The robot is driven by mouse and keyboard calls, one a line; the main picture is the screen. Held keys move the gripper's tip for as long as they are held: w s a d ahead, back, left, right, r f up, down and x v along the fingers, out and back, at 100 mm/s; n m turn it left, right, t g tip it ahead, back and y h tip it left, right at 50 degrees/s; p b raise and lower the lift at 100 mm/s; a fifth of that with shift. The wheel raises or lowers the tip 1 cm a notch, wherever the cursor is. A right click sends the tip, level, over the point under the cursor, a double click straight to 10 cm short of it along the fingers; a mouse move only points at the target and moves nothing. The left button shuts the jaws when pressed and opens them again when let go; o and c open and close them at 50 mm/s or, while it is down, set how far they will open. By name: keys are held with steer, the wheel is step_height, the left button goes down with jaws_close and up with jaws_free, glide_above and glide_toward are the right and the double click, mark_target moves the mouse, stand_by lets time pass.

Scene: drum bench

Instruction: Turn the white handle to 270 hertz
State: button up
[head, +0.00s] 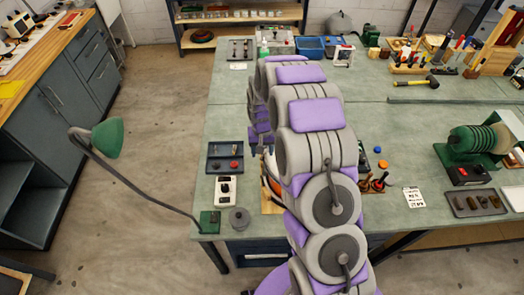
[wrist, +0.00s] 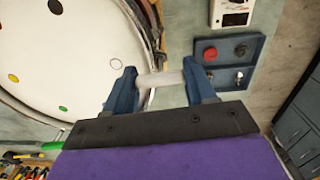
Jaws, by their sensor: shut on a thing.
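In the wrist view, my gripper (wrist: 156,76) has its two blue fingers around a white handle (wrist: 162,80), shut on it. The handle lies crosswise between the fingers, beside the rim of a drum (wrist: 95,45). The drum has a white head with several coloured dots and a small outlined circle near the handle. In the head view my arm covers most of the drum and hides the handle and fingers. No hertz value can be read.
Next to the drum, a dark tray (wrist: 247,84) holds a red knob (wrist: 210,52). A white box (head: 226,190) stands near it. A green lamp (head: 107,138) leans out over the floor at the left. Bare bench (head: 385,125) shows right of my arm.

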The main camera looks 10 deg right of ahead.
steer(key=shift+m+b, duration=0.35)
steer(key=shift+m, duration=1.55)
steer(key=o, duration=1)
steer(key=shift+o, duration=0.2)
step_height(320, 180, up, 17)
steer(key=shift+r, duration=0.15)
steer(key=shift+a, duration=0.1)
